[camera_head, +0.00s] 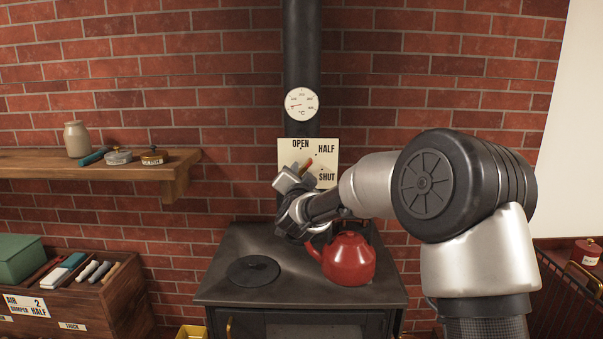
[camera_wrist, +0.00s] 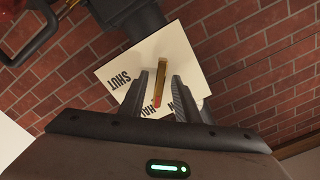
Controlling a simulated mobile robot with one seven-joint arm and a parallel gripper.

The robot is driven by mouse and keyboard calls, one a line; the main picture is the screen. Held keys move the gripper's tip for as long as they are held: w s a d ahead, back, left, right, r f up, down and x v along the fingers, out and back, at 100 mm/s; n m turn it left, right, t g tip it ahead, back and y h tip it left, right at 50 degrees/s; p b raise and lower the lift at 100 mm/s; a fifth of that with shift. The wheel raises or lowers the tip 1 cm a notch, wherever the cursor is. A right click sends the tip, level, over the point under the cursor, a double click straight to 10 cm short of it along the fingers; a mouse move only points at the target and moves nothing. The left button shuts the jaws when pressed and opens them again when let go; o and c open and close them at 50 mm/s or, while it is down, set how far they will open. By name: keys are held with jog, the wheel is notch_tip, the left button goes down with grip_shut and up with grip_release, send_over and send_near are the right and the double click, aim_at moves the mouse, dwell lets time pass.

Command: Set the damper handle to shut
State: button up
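The damper plate (camera_head: 288,150) is a cream square on the black flue pipe, lettered OPEN, HALF and SHUT, each with a dot. The damper handle (camera_head: 308,163), brass with a red tip, slants up and right toward the HALF dot. My gripper (camera_head: 296,173) is at the plate and hides the lower left of it and the handle's base. In the wrist view, my gripper (camera_wrist: 160,75) is open, one finger on each side of the handle (camera_wrist: 161,78), with gaps showing. The red tip lies by the HALF lettering, partly covered by the fingers; SHUT is clear to the left.
A red kettle (camera_head: 349,260) stands on the black stove (camera_head: 225,293) below my arm, beside a round black lid (camera_head: 253,270). A round thermometer (camera_head: 301,104) is above the plate. A wooden shelf (camera_head: 90,167) with small items is at left.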

grip_shut()
jog(key=shift+f+m+b, duration=0.2)
jog(key=shift+m+b, duration=0.2)
jog(key=shift+b, duration=0.45)
jog(key=shift+f+m+b, duration=0.15)
jog(key=shift+m+b, duration=0.45)
jog(key=shift+b, duration=0.6)
jog(key=shift+d+m+b, duration=0.15)
jog(key=shift+m+b, duration=3.95)
jog(key=shift+b, duration=0.85)
